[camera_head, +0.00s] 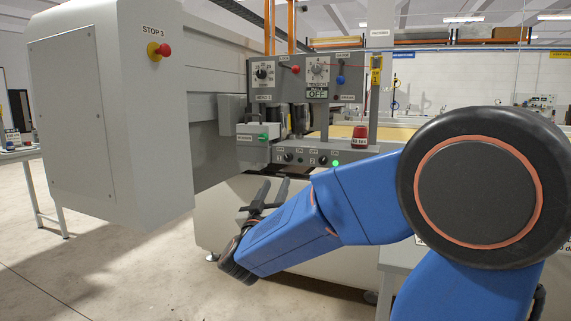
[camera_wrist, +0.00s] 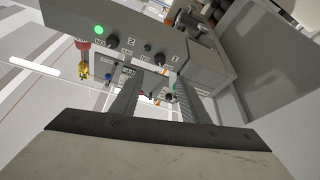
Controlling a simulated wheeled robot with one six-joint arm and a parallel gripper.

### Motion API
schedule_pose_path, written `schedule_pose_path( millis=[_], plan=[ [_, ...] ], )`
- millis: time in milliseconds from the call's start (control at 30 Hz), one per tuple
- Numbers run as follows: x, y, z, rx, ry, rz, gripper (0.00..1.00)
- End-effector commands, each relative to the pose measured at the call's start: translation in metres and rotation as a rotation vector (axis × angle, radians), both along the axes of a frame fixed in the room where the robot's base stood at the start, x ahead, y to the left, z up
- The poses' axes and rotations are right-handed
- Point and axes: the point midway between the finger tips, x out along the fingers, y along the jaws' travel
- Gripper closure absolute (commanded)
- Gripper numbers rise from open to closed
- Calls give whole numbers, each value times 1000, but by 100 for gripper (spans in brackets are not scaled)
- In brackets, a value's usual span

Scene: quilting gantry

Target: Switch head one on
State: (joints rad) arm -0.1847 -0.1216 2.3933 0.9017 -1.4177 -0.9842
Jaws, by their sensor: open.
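A grey control bar (camera_head: 306,152) under the machine head carries two dark rotary switches. The left one, switch 1 (camera_head: 289,157), also shows in the wrist view (camera_wrist: 164,57), where the lamp (camera_wrist: 148,47) beside it is dark. The right one, switch 2 (camera_head: 323,160), also shows in the wrist view (camera_wrist: 112,42), with a bright green lamp (camera_head: 335,163) beside it. My gripper (camera_head: 275,181) is open and empty, below the left half of the bar. Its fingers point up towards the bar, apart from it. The switch pointers are too small to read.
A big grey housing with a red stop button (camera_head: 164,50) stands at left. An upper panel (camera_head: 305,78) holds dials and an OFF sign. A red-capped part (camera_head: 359,134) stands at the bar's right end.

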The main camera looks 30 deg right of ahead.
Motion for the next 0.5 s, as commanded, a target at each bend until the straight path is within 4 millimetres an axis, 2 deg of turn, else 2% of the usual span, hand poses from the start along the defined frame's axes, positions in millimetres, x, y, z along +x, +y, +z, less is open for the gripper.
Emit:
schedule_pose_path(
  millis=[500],
  plan=[
    [54,-58,31,1,0,-2,59]
  ],
)
